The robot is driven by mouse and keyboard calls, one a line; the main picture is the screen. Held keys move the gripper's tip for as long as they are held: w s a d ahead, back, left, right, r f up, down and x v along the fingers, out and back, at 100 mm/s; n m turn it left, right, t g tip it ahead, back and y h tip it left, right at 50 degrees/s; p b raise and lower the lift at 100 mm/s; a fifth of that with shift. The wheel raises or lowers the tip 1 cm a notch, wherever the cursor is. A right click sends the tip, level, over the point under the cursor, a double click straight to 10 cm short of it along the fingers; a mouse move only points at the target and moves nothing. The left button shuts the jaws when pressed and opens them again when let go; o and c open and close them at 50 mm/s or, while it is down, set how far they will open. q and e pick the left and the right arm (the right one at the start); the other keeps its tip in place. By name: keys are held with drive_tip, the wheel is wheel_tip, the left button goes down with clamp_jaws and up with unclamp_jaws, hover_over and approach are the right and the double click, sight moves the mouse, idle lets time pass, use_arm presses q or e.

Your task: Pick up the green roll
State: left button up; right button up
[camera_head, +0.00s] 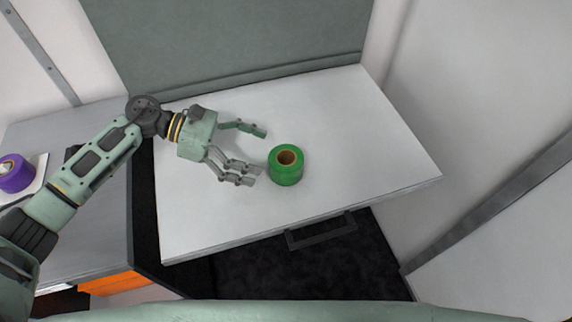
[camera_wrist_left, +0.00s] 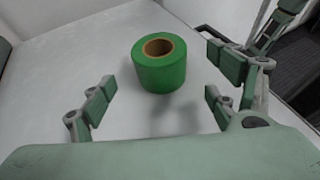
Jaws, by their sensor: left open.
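The green roll (camera_head: 287,166) stands on the white tabletop (camera_head: 370,130), its brown core hole facing up. My left gripper (camera_head: 253,153) is open just to the left of the roll in the head view, its fingers pointing toward it. In the left wrist view the roll (camera_wrist_left: 160,70) stands ahead of the spread fingers (camera_wrist_left: 165,100), roughly centred between them. The fingers do not appear to touch it. My right gripper is in neither view.
A purple roll (camera_head: 15,173) lies on a lower grey surface at the far left. A dark handle (camera_head: 320,232) sticks out below the tabletop's front edge. A grey panel (camera_head: 230,45) stands behind the tabletop. The tabletop right of the green roll is clear.

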sight(270, 156)
use_arm(q)
drive_tip(key=x, duration=0.2)
drive_tip(key=p+x, duration=0.2)
drive_tip(key=x, duration=0.1)
drive_tip(key=shift+d+r, duration=0.25)
drive_tip(key=shift+d, duration=0.15)
drive_tip(key=shift+d+f, duration=0.2)
drive_tip(key=shift+d, duration=0.1)
drive_tip(key=shift+c, duration=0.3)
drive_tip(key=c, duration=1.3)
drive_tip(key=shift+o, duration=0.2)
drive_tip(key=shift+r, duration=0.1)
